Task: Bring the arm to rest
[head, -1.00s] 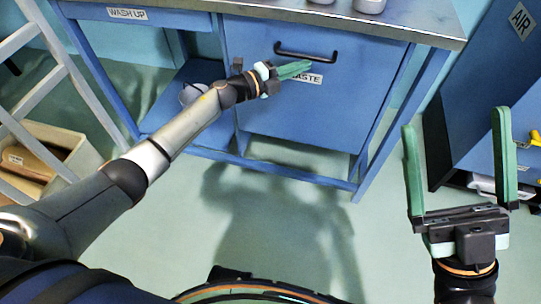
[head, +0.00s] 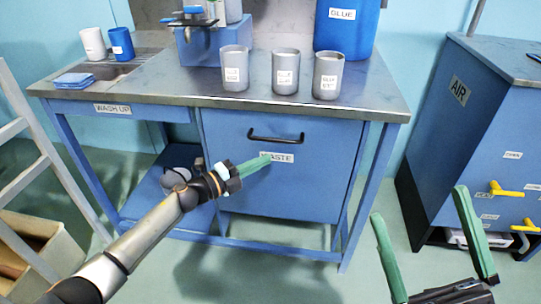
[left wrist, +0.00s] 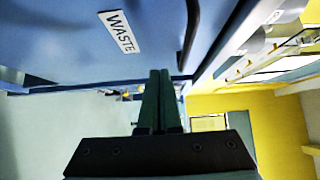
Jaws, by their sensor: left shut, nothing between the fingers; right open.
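My left arm reaches in from the left in the head view. Its gripper (head: 262,160) has green fingers that are together and empty, in front of the blue waste drawer (head: 310,185), close to its WASTE label. I cannot tell whether the fingertips touch the drawer front. In the left wrist view the closed fingers (left wrist: 159,75) point past the drawer front (left wrist: 60,35), with nothing between them. My right gripper (head: 430,235) is at the lower right of the head view, its green fingers wide apart and empty.
The bench top (head: 190,88) holds three grey cups, one of them here (head: 285,70), a blue GLUE container (head: 345,28) and blue cloths (head: 74,80). A blue AIR cabinet (head: 480,130) with yellow handles stands right. A ladder (head: 45,150) and a box (head: 40,250) are left.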

